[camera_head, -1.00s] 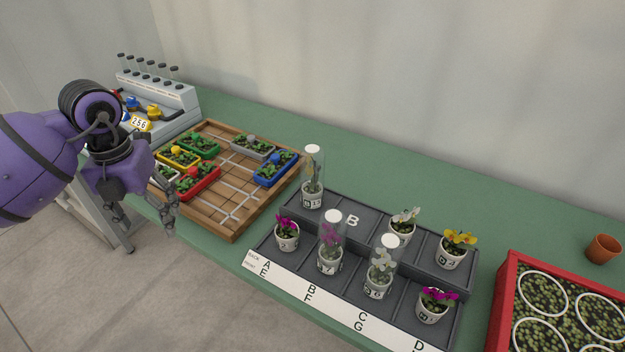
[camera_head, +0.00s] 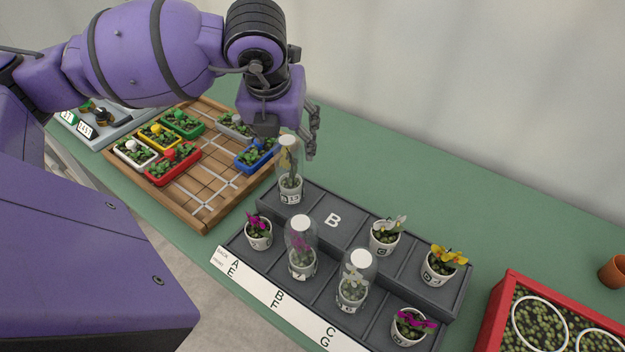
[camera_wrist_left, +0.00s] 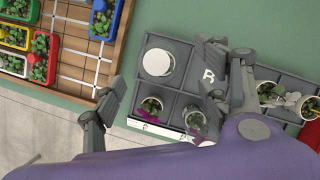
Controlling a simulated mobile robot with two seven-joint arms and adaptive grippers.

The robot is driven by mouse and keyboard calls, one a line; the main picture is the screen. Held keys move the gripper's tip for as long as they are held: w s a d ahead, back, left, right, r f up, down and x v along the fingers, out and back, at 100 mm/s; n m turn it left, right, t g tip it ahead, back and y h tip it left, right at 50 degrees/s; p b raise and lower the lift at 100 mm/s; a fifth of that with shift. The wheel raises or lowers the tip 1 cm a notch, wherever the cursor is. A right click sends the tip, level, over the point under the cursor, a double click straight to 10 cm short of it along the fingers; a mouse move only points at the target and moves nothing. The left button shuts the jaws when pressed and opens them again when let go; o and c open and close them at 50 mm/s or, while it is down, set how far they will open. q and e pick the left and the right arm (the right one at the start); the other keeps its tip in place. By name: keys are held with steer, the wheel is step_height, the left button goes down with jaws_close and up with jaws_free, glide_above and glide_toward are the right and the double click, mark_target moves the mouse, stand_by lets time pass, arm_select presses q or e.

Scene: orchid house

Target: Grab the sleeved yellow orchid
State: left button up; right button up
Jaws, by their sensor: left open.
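The sleeved yellow orchid (camera_head: 291,187) stands upright in a white pot in the back-left cell of the dark grey tray (camera_head: 349,228), inside a clear sleeve with a white top. In the left wrist view its round white top (camera_wrist_left: 158,62) lies between my spread fingers. My left gripper (camera_head: 312,132) is open and empty, close beside and above the sleeve's top in the head view; the fingers appear apart from it. Its fingers partly overlap one another in that view. My right gripper is not in view.
An unsleeved yellow orchid (camera_head: 441,264) stands at the tray's back right. Two sleeved pots (camera_head: 302,262) (camera_head: 352,293) and magenta orchids (camera_head: 258,235) (camera_head: 410,327) fill the front row. A wooden board (camera_head: 203,207) with seedling trays lies left; a red crate (camera_head: 483,345) stands right. The back-row cell B is empty.

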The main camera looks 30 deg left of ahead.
mark_target(288, 152)
arm_select(q)
steer(key=shift+s+a+f, duration=0.1)
steer(key=shift+a+f, duration=0.15)
steer(key=shift+f, duration=0.6)
steer(key=x, duration=0.5)
steer(key=shift+w+f+p, duration=0.15)
steer(key=shift+w+p, duration=0.15)
steer(key=shift+p, duration=0.05)
steer(key=shift+c, duration=0.4)
jaws_close()
